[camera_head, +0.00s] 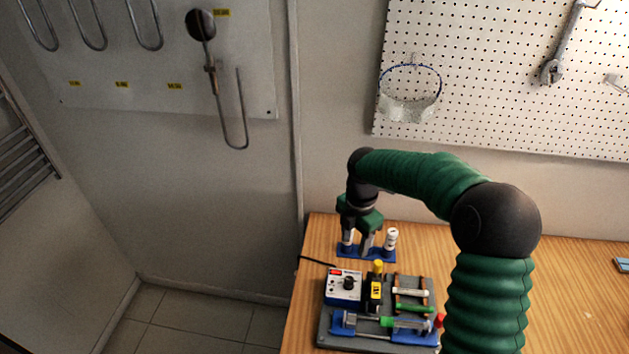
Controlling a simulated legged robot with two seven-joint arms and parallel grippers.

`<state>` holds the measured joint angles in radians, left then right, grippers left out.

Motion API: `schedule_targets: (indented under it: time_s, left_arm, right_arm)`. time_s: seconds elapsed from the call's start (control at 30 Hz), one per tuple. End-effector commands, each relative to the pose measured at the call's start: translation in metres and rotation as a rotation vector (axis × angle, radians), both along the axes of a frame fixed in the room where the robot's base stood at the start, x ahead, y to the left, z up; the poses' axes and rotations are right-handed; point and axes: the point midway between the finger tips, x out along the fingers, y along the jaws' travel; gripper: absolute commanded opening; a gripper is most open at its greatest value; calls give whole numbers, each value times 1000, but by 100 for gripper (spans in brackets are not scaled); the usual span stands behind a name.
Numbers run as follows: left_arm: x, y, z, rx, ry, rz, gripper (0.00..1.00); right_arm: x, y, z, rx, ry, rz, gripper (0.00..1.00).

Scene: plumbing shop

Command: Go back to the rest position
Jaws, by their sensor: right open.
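My right arm, green with dark joints, reaches in from the lower right. Its gripper (357,244) points down at the left part of a small blue holder (380,256) on the wooden table. The gripper is open. A white cylindrical piece (391,239) stands upright at the right end of the holder. Another pale piece shows by the fingers, but they partly hide it, and I cannot tell whether they touch it. My left gripper is not in view.
A grey board (328,325) in front carries a control box with a black knob (345,287), a yellow-topped black device (376,289), small rods (411,292) and a blue fixture (372,325). Behind stands a pegboard (480,70). The table (575,290) is mostly clear at right.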

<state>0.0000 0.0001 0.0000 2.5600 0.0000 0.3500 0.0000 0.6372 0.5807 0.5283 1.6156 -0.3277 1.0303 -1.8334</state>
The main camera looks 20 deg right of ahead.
Motion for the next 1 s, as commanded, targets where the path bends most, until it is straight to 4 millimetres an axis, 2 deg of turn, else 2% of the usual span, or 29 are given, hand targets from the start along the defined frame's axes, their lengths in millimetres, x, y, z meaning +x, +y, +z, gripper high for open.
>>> schedule_targets:
  time_s: [0.17, 0.27, 0.4, 0.6, 0.8, 0.9, 1.0]
  left_arm:
    - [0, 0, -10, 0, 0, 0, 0]
    - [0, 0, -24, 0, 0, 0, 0]
    - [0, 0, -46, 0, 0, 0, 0]
    - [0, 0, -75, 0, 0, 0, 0]
    - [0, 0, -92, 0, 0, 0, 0]
    - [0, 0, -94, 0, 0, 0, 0]
    - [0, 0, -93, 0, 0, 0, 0]
  right_arm:
    - [-7, 14, -13, -9, -3, -84, 48]
    - [-23, 36, -32, -21, -20, -268, 48]
    - [-56, 69, -62, -16, -68, -638, 48]
    - [-109, 99, -100, 62, -139, -1216, 48]
    - [-151, 114, -125, 178, -163, -1681, 48]
    - [-160, 117, -129, 208, -161, -1788, 48]
    - [-162, 117, -129, 215, -159, -1818, 48]
